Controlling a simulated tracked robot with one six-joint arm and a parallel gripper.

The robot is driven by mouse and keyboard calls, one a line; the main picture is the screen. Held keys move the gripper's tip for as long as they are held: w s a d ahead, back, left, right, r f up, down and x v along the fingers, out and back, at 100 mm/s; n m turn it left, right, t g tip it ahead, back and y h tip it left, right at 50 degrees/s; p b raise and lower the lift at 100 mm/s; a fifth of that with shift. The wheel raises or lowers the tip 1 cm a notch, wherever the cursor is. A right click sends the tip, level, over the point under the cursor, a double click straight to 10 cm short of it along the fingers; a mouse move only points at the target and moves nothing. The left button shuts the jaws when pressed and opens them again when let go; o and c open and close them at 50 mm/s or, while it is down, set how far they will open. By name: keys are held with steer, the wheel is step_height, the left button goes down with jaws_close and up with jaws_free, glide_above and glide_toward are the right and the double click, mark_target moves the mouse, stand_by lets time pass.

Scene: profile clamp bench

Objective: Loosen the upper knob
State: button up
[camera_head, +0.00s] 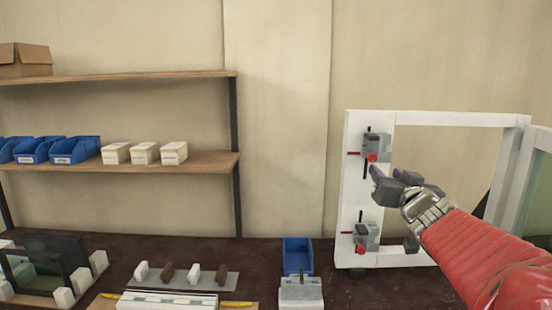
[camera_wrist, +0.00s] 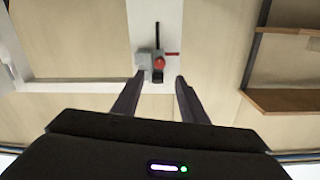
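The upper clamp (camera_head: 377,142) is a grey block with a black bar on the white frame's left post. Its red upper knob (camera_head: 372,157) faces out. A lower clamp (camera_head: 367,232) with its own red knob (camera_head: 361,249) sits below on the same post. My gripper (camera_head: 386,172) is just right of and below the upper knob in the head view. In the wrist view, upside down, my gripper (camera_wrist: 159,80) has two dark fingers apart with nothing between them. The upper knob (camera_wrist: 159,63) shows beyond the fingertips, roughly centred, apart from them.
The white frame (camera_head: 450,119) stands on the dark bench, with another pale frame part (camera_head: 528,185) at right. A blue bin (camera_head: 298,256) and a grey-white block (camera_head: 301,291) lie left of it. Shelves (camera_head: 200,161) with blue bins and white blocks are at left. The wall between is bare.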

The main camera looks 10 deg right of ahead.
mark_target(373, 160)
steer(key=shift+x, duration=5.3)
steer(key=shift+c, duration=0.6)
jaws_close()
